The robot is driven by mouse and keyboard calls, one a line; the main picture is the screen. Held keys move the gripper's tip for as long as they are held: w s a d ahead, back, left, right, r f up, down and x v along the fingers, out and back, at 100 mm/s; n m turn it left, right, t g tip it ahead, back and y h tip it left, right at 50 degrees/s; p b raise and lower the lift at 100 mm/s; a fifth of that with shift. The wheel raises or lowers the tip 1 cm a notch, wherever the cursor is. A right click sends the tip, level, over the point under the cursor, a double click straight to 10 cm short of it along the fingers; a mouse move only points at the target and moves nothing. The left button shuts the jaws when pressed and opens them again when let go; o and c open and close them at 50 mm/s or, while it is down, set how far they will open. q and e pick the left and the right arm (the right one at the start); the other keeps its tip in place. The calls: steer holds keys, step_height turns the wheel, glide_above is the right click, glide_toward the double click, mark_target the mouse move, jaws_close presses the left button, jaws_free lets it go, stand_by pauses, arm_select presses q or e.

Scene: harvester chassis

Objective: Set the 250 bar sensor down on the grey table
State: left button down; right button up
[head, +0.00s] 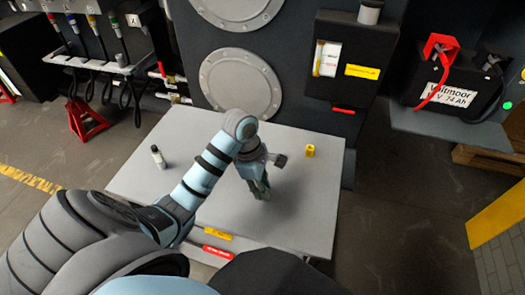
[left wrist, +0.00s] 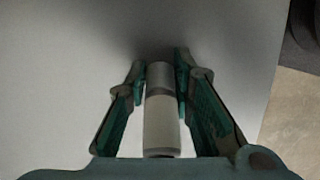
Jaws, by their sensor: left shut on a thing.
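My left gripper (head: 259,187) points down over the middle of the grey table (head: 310,205). In the left wrist view the gripper (left wrist: 158,78) is shut on a pale grey cylindrical sensor (left wrist: 161,125) with a darker band, lying lengthwise between the fingers. No label can be read on it, so the 250 bar marking cannot be confirmed. The tabletop behind the fingertips has a soft dark shadow; whether the sensor touches it cannot be told. In the head view the sensor is hidden by the gripper. My right gripper is not in view.
A small yellow item (head: 310,150) sits at the back right. Red and yellow tags (head: 217,251) show at the front edge. The dark chassis (head: 290,70) rises behind.

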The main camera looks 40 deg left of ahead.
arm_select(q)
steer(key=shift+s+d+f, duration=0.15)
steer(key=shift+s+f, duration=0.2)
steer(key=shift+f, duration=0.05)
steer(key=c, duration=1.3)
jaws_free()
steer(key=shift+c, duration=0.2)
steer(key=shift+w+f, duration=0.1)
steer(key=shift+w, duration=0.15)
steer(key=shift+r, duration=0.25)
